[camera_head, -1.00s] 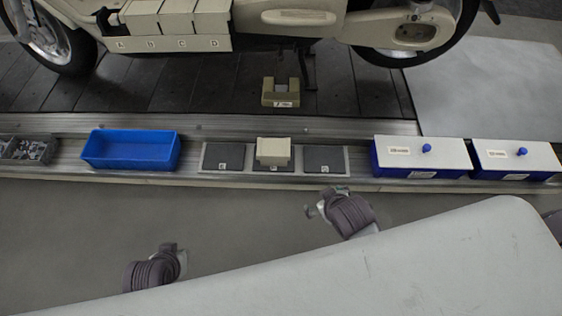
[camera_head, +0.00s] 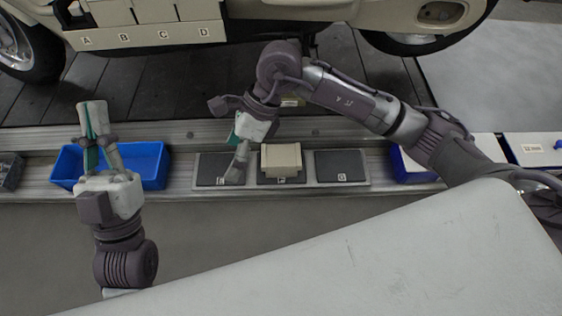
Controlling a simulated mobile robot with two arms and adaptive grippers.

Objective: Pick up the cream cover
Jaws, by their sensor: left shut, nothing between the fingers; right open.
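The cream cover (camera_head: 281,158), a small box-shaped piece, sits on the middle of three dark pads on a light plate. My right gripper (camera_head: 233,142) is open and empty just left of the cover, over the left pad (camera_head: 212,171). One of its fingers reaches down beside the cover, and a small gap shows between them. My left gripper (camera_head: 98,135) is shut and empty, over the blue bin at the left, away from the cover.
The blue bin (camera_head: 152,163) stands on the rail, partly hidden by my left gripper. White-lidded blue boxes (camera_head: 541,149) stand at the right, one mostly behind my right arm. A cream vehicle (camera_head: 150,36) is behind, on the slat conveyor.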

